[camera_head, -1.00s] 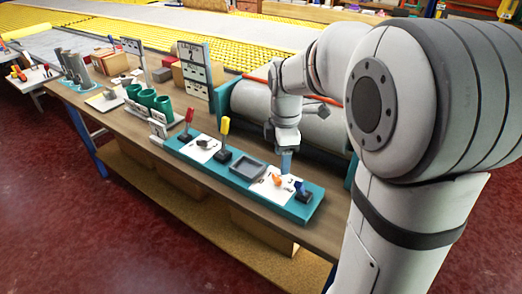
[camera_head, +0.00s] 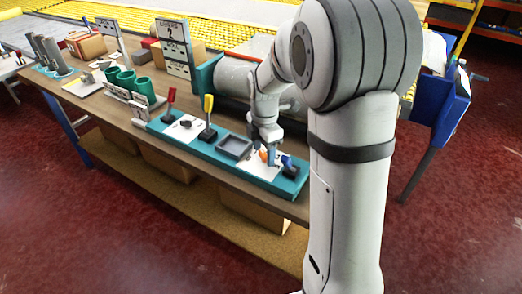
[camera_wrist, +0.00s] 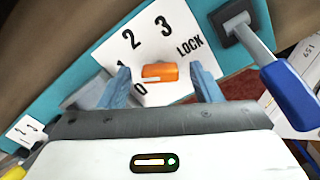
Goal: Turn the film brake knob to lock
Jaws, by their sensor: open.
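The film brake knob is an orange block (camera_wrist: 159,72) on a white dial plate (camera_wrist: 178,50) marked 0, 1, 2, 3 and LOCK. In the head view the orange knob (camera_head: 263,155) sits near the right end of the teal panel. My gripper (camera_wrist: 160,69) is open, with one blue finger on each side of the knob. A gap shows between each finger and the knob in the wrist view. Where the knob points is not clear. In the head view my gripper (camera_head: 272,156) is low over the dial and partly covers it.
A blue-handled lever (camera_wrist: 292,92) stands close to the right of the dial. A grey tray (camera_head: 234,147), a yellow lever (camera_head: 208,104) and a red lever (camera_head: 171,95) are farther left on the teal panel (camera_head: 206,149). A large roller lies behind.

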